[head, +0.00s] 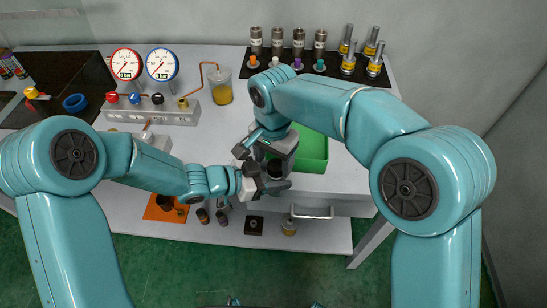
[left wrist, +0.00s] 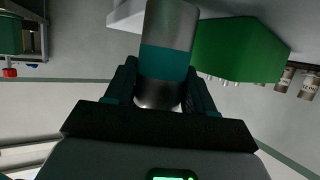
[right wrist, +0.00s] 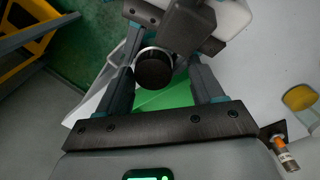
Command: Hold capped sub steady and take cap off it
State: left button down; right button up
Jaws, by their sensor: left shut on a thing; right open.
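The capped sub (left wrist: 168,45) is a silver cylinder with a teal band in the left wrist view. My left gripper (left wrist: 160,85) is shut on it, one finger on each side. In the head view my left gripper (head: 266,182) is in front of the bench top, and the sub is mostly hidden there. The black round cap (right wrist: 154,68) faces the right wrist camera. My open right gripper (right wrist: 160,75) has its fingers on either side of the cap, with gaps showing. In the head view my right gripper (head: 268,148) is close to the left one.
A green tray (head: 314,152) is right behind the grippers. Several grey and yellow-labelled cylinders (head: 298,42) stand at the back right with coloured caps before them. A gauge manifold (head: 150,108) and a jar of yellow liquid (head: 221,88) stand at left. A drawer handle (head: 311,213) is below.

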notch_tip(320, 180, up, 4)
jog(key=shift+r, duration=0.15)
jog(key=shift+s+r, duration=0.1)
jog(key=shift+r, duration=0.1)
jog(key=shift+c, duration=0.4)
jog(key=shift+d+r+m, duration=0.2)
jog(key=shift+r+m, duration=0.85)
jog(key=shift+m, duration=0.05)
jog(key=shift+r+m, duration=0.4)
jog(key=shift+s+d, duration=0.1)
notch_tip(320, 180, down, 8)
jog(key=shift+r, duration=0.15)
